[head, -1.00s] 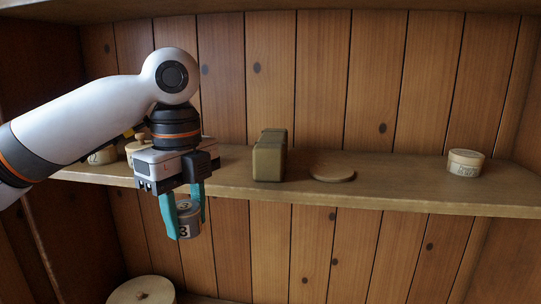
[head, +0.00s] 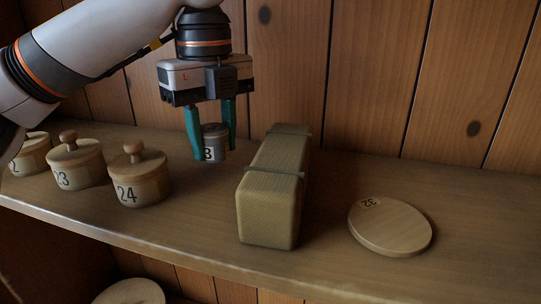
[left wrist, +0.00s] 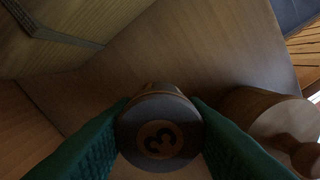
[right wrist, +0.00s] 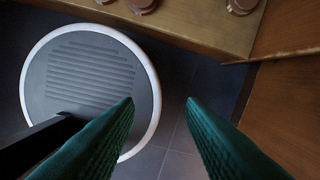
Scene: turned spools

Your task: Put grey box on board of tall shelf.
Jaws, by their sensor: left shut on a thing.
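The grey box (head: 214,140) is a small round one with a 3 on its side. My left gripper (head: 216,153), pointing down, is shut on it, one teal finger on each side. The left wrist view shows its round top (left wrist: 158,139) with a 3. The box is upright over the board (head: 330,245) of the tall shelf, near the back wall; I cannot tell whether it touches the board. My right gripper (right wrist: 160,103) shows only in the right wrist view, open and empty, above a dark tiled floor.
A long wrapped olive bundle (head: 270,195) lies right of the held box. A flat wooden disc marked 32 (head: 390,227) lies farther right. Knobbed round boxes, including 23 (head: 75,165) and 24 (head: 140,180), stand at left. The board is bare around the disc.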

